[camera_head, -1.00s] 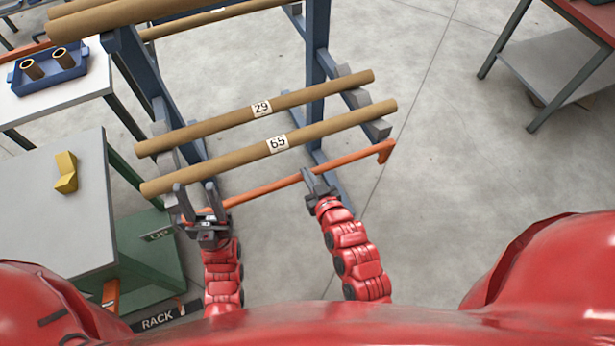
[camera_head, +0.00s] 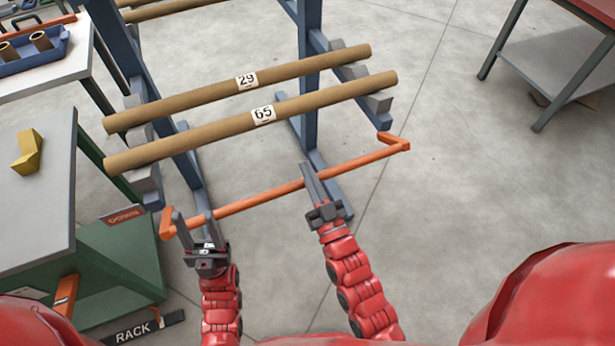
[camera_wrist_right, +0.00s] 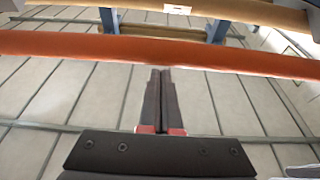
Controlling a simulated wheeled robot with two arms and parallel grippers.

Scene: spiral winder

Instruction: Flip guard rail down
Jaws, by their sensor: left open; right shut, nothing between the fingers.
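The orange guard rail (camera_head: 255,198) runs in front of the rack's lower arms, below the tube marked 65 (camera_head: 250,118). Its right end bends back toward the rack. A red label on the green cabinet reads DOWN (camera_head: 124,215). My left gripper (camera_head: 193,218) is open near the rail's left end, with no grip on it. In the right wrist view the rail (camera_wrist_right: 60,44) crosses just beyond the shut fingertips (camera_wrist_right: 160,70); contact cannot be told.
A tube marked 29 (camera_head: 240,83) lies behind tube 65 on the blue rack (camera_head: 308,40). The green cabinet (camera_head: 120,265) with a grey top and a yellow block (camera_head: 28,150) stands left. A table (camera_head: 545,65) is upper right. The floor (camera_head: 450,190) at right is clear.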

